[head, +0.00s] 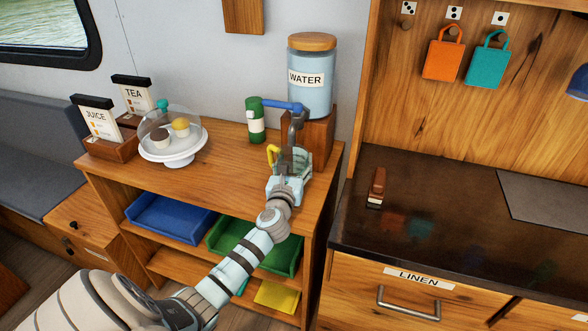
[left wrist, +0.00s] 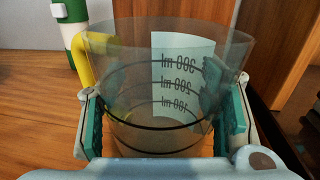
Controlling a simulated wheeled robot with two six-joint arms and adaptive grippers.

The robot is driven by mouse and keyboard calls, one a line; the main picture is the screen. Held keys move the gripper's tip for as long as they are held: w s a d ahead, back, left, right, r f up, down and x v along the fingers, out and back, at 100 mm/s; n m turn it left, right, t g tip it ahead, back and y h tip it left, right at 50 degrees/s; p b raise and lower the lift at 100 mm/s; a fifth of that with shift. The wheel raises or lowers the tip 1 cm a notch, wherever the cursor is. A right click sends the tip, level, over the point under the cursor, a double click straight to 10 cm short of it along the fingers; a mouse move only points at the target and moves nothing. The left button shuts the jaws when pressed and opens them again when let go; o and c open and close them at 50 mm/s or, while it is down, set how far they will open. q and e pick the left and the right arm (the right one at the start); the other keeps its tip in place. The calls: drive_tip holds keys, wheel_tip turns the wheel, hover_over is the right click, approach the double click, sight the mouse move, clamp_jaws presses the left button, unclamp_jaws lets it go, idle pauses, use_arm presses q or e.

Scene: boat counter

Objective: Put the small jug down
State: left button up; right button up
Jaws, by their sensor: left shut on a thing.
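The small jug (left wrist: 155,75) is clear, with measuring marks and a yellow handle; it fills the left wrist view and looks empty. In the head view the jug's yellow handle (head: 273,153) shows left of my gripper, while much of its body is hidden. My left gripper (head: 291,165) is shut on the jug, with teal pads on both sides of it, also in the left wrist view (left wrist: 165,125). The jug is upright at the right end of the wooden shelf top (head: 223,165), below the dispenser's tap. I cannot tell whether its base touches the wood. My right gripper is not in view.
The water dispenser (head: 311,88) stands on a wooden block behind the jug. A green and white bottle (head: 255,122) is to its left. A domed cake stand (head: 172,157) and card holders stand further left. The shelf top between cake stand and jug is clear.

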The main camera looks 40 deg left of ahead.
use_arm(q)
drive_tip(key=shift+s+f, duration=0.1)
drive_tip(key=shift+f, duration=0.25)
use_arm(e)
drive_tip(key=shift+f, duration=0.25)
use_arm(q)
drive_tip(key=shift+f, duration=0.15)
drive_tip(key=o, duration=1.3)
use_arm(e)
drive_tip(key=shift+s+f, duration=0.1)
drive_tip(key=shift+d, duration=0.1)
use_arm(q)
drive_tip(key=shift+r, duration=0.3)
drive_tip(key=p+v, duration=0.1)
drive_tip(key=v, duration=1.1)
drive_tip(key=shift+f+p, duration=0.1)
drive_tip(key=shift+p, duration=0.3)
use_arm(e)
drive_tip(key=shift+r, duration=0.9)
